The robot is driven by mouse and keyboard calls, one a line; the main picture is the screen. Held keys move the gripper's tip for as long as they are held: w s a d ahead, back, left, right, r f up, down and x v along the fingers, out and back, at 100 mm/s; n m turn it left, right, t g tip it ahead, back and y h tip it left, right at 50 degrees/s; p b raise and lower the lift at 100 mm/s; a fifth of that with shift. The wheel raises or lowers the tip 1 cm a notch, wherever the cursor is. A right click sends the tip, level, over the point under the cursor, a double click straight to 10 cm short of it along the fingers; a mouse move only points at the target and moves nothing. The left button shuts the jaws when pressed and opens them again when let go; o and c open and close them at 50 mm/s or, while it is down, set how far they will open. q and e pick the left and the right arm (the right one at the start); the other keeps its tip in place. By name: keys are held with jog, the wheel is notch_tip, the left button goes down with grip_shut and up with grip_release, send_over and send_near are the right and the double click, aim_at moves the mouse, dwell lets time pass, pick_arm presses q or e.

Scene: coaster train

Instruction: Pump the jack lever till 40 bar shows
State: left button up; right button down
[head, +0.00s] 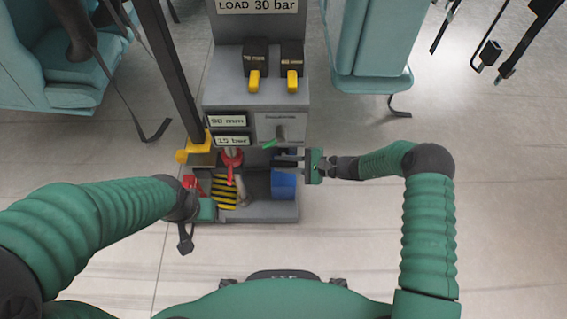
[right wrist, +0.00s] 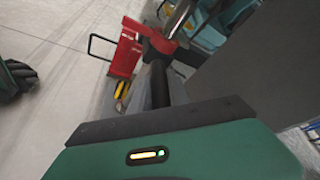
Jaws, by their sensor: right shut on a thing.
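The jack stands low in the grey console; its red body (right wrist: 126,52) shows in the right wrist view, with a red collar and a black bar, the lever (right wrist: 158,88), running toward my right gripper. In the head view, my right gripper (head: 280,160) reaches in from the right, shut on the lever, whose held part is mostly hidden. A red part (head: 231,160) of the jack shows left of it. The pressure display (head: 232,141) seems to read 15 bar. My left gripper (head: 196,192) is at the console's lower left beside a red part; its jaws are unclear.
The console (head: 222,98) carries a LOAD 30 bar sign (head: 257,6), a 90 mm display (head: 227,121) and two yellow-levered switches (head: 255,80). A blue cylinder (head: 284,186) sits in its lower bay. Teal seats (head: 370,45) stand on both sides. The floor at right is clear.

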jog(key=shift+w+d+r, duration=0.1)
jog(key=shift+w+r, duration=0.75)
jog(key=shift+w, duration=0.1)
jog(key=c, duration=1.3)
grip_release()
jog(key=shift+o, duration=0.2)
jog(key=p+v, duration=0.6)
jog(key=v, duration=1)
jog(key=shift+s+d, duration=0.15)
jog(key=shift+d, duration=0.25)
